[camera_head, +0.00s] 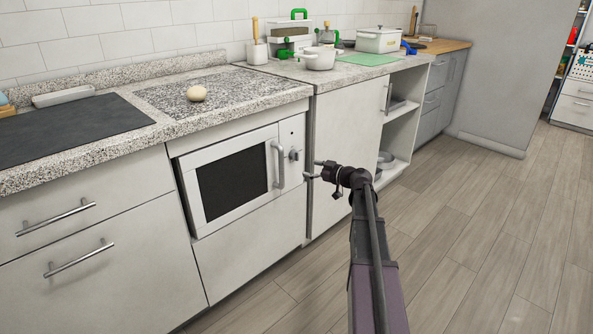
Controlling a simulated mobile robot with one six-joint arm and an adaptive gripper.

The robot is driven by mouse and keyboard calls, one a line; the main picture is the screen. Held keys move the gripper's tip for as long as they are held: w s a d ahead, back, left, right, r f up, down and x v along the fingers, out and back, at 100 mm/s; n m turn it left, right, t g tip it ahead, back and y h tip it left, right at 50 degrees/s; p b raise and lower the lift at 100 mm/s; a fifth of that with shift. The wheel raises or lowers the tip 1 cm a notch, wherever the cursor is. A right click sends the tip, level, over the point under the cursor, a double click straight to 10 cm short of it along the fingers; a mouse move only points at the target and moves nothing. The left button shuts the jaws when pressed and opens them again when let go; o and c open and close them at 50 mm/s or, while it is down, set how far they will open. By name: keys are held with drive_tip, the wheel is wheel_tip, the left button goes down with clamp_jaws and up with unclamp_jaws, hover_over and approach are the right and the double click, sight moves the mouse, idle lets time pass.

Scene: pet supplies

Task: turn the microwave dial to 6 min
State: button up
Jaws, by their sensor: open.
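A white microwave (236,178) with a dark window is built into the cabinet under the counter. Its door looks shut, with a light vertical handle (278,164) on the right side. A small dial (295,155) sits on the narrow panel to the right of the handle; its markings are too small to read. My gripper (311,170) is open and empty, just right of and slightly below the dial in the picture. Its fingers point left, and a gap shows between them and the dial.
Right of the microwave is a white cabinet door (345,125), then open shelves (401,115). The wooden floor (450,240) at the right is clear.

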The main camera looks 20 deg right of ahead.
drive_tip(key=t+b, duration=0.2)
drive_tip(key=b, duration=0.1)
approach(298, 157)
drive_tip(key=s, duration=0.3)
drive_tip(key=shift+d+r+h, duration=0.2)
drive_tip(key=shift+d+h, duration=0.2)
drive_tip(key=shift+d, duration=0.2)
drive_tip(key=shift+w+a, duration=0.1)
drive_tip(key=x, duration=1.3)
drive_tip(key=shift+w, duration=0.25)
drive_tip(key=c, duration=1.2)
drive_tip(key=shift+o, duration=0.2)
drive_tip(key=shift+a, duration=0.35)
drive_tip(key=shift+d, duration=0.2)
